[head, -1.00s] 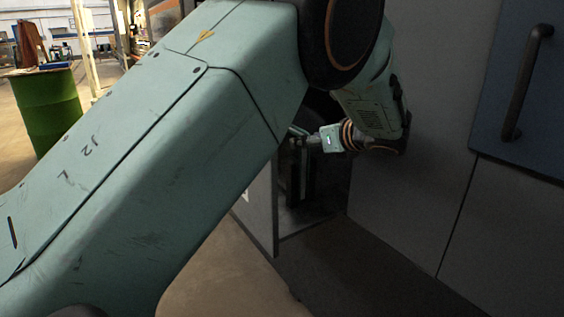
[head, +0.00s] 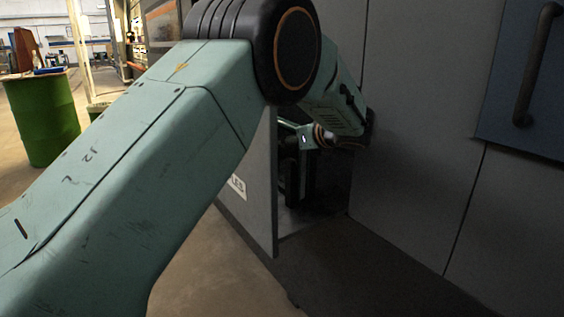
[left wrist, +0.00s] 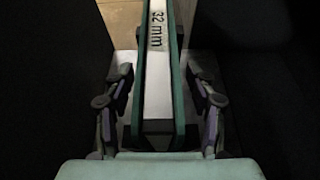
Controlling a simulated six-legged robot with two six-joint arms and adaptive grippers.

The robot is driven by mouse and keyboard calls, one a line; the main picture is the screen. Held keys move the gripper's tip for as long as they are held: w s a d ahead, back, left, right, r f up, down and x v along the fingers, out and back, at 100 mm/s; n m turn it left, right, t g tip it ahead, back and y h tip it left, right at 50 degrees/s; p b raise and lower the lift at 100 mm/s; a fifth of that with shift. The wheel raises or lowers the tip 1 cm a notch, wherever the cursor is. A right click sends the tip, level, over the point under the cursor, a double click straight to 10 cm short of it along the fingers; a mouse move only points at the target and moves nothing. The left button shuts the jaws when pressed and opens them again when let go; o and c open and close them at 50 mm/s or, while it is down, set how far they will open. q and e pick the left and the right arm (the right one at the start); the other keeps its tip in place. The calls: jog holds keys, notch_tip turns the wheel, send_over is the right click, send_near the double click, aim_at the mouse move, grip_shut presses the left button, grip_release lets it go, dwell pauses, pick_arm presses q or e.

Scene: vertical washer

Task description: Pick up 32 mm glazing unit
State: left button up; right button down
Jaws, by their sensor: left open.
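The 32 mm glazing unit (left wrist: 157,85) stands on edge in the left wrist view, with a pale spacer strip marked "32 mm" between two dark green glass edges. My left gripper (left wrist: 162,105) is open, with one finger on each side of the unit and a visible gap to each side. In the head view my left gripper (head: 289,138) reaches into a dark opening in the grey machine, beside dark upright shapes. The unit cannot be told apart there. My right gripper is not in view.
The grey machine (head: 415,130) fills the right side, with a blue panel and dark handle (head: 535,70). A grey side panel (head: 258,200) borders the opening on the left. A green barrel (head: 42,118) stands far left on open floor.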

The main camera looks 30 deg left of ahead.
pick_arm(q)
jog(key=shift+a, duration=0.15)
jog(key=shift+r, duration=0.1)
jog(key=c, duration=0.3)
grip_shut()
jog(key=shift+w+r, duration=0.1)
jog(key=shift+r, duration=0.05)
dwell(0.3)
